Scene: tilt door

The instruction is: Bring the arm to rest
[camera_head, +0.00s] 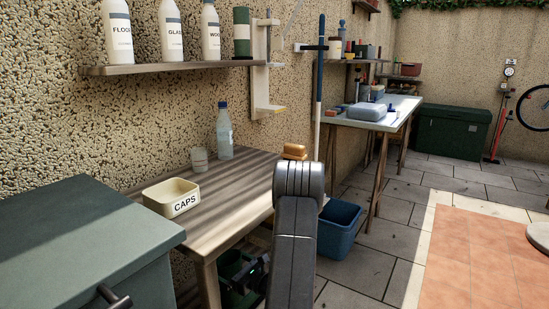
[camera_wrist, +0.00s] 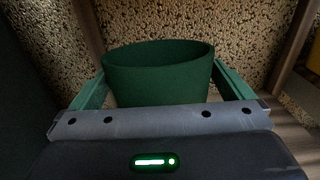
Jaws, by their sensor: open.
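My arm reaches down in front of the wooden table (camera_head: 240,205) in the head view, and its lower end is partly hidden beneath the table's edge. My gripper (camera_wrist: 160,70) is open in the wrist view, with one green finger on each side. A round dark green pot (camera_wrist: 158,78) shows between and beyond the fingers. I cannot tell whether the fingers touch it. Its lower part is hidden behind the gripper's grey plate.
A green-topped cabinet (camera_head: 75,235) with a dark handle is at front left. A CAPS box (camera_head: 160,193), a cup (camera_head: 199,160) and a bottle (camera_head: 224,135) stand on the table. A blue bin (camera_head: 338,235) is just right of my arm. Open paving (camera_head: 390,265) lies further right.

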